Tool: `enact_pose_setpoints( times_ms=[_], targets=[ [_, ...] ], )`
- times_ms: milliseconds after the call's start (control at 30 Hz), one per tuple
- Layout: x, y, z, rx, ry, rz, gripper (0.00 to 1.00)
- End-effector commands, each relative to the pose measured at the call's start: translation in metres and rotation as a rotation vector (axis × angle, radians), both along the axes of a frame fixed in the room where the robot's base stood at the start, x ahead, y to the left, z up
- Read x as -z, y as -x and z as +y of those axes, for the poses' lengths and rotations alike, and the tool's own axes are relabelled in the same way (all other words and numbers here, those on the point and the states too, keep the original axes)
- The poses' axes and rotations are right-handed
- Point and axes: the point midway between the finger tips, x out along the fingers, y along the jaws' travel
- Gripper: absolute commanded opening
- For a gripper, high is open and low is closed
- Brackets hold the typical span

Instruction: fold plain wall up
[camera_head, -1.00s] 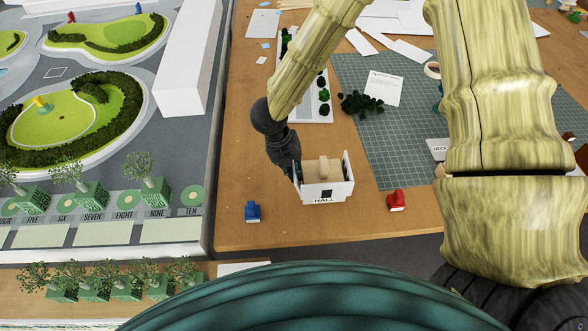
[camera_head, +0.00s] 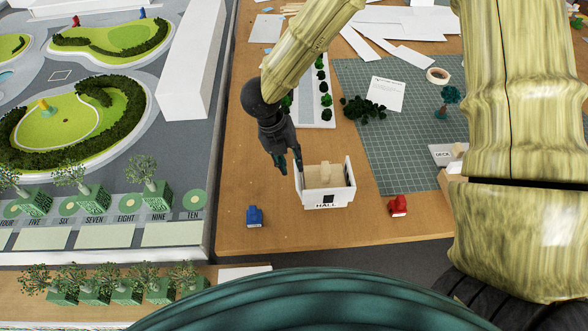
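The small white hall model (camera_head: 342,200), marked HALL with a black door on its front, stands on the wooden table. Its front wall and its left and right side walls stand upright. A tan block shows inside; the model is open on top. Which wall is the plain one I cannot tell for sure, and the far side is unclear at this size. My dark gripper (camera_head: 290,168) points down just beyond the model's left wall, close to it. Nothing shows held in it. The finger gap is too small to judge, and contact with the wall is unclear.
A blue piece (camera_head: 254,216) lies front left of the model and a red piece (camera_head: 398,206) front right. A green cutting mat (camera_head: 390,130) with paper, a tape roll (camera_head: 438,75) and small trees lies behind right. The large landscape model (camera_head: 130,215) fills the left.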

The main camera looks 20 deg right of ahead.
Motion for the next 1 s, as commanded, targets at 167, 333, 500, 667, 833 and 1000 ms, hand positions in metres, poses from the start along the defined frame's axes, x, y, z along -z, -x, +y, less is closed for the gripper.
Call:
enact_pose_setpoints(
  times_ms=[167, 333, 500, 667, 833, 1000],
  targets=[
    [-0.028, -0.003, 0.007, 0.001, -0.002, -0.002, 0.29],
    [-0.044, -0.004, 0.011, 0.001, -0.001, -0.001, 0.29],
    [-0.048, -0.004, 0.013, 0.0, -0.001, 0.0, 0.29],
    [-0.049, -0.004, 0.013, 0.0, -0.001, 0.0, 0.29],
    [-0.052, -0.004, 0.013, 0.0, -0.001, 0.0, 0.29],
    [-0.073, -0.003, 0.01, 0.004, -0.001, 0.0, 0.29]
  ],
)
